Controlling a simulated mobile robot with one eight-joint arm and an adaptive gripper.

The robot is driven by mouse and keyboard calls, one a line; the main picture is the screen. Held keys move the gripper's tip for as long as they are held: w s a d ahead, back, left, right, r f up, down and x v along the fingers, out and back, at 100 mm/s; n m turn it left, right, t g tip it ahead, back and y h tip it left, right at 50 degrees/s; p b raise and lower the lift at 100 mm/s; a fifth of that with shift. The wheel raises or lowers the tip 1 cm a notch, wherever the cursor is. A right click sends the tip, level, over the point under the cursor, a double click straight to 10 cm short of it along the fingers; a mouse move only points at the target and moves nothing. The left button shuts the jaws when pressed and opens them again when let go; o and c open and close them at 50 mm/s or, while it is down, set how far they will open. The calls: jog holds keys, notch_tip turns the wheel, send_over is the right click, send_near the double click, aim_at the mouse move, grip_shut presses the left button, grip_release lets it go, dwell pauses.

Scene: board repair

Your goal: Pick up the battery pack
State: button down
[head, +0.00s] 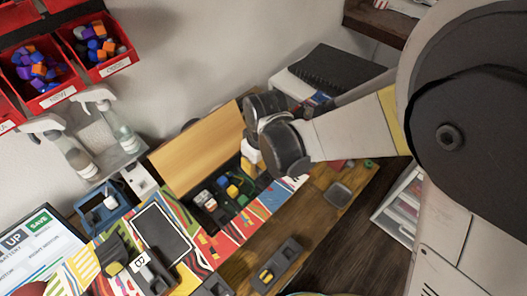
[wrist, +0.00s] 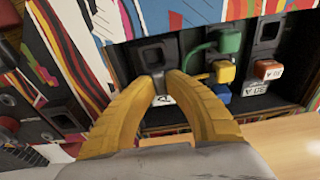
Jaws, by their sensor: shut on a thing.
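My gripper (wrist: 162,80) has its two yellow fingers brought together on a dark block (wrist: 152,58) with a square recess, which looks like the battery pack. A white label with a dark letter shows just below the fingertips. In the wrist view the block overlaps the edge of the open dark case (wrist: 185,120); I cannot tell whether it touches the case. In the head view my gripper is above the open case (head: 215,215), and my wrist hides the fingertips and most of the block.
Inside the case are a green plug (wrist: 229,41), a blue-and-yellow part (wrist: 222,75) and a red-topped module (wrist: 268,70). The case's raised wooden lid (head: 200,145) stands behind. A black-screened device (head: 160,235) and dark modules (head: 278,262) lie nearby. Spray bottles (head: 118,130) stand at left.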

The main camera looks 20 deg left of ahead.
aim_at(257, 169)
notch_tip(257, 169, up, 10)
jog(key=p, duration=0.4)
jog(key=shift+r+p, duration=0.1)
jog(key=shift+p, duration=0.2)
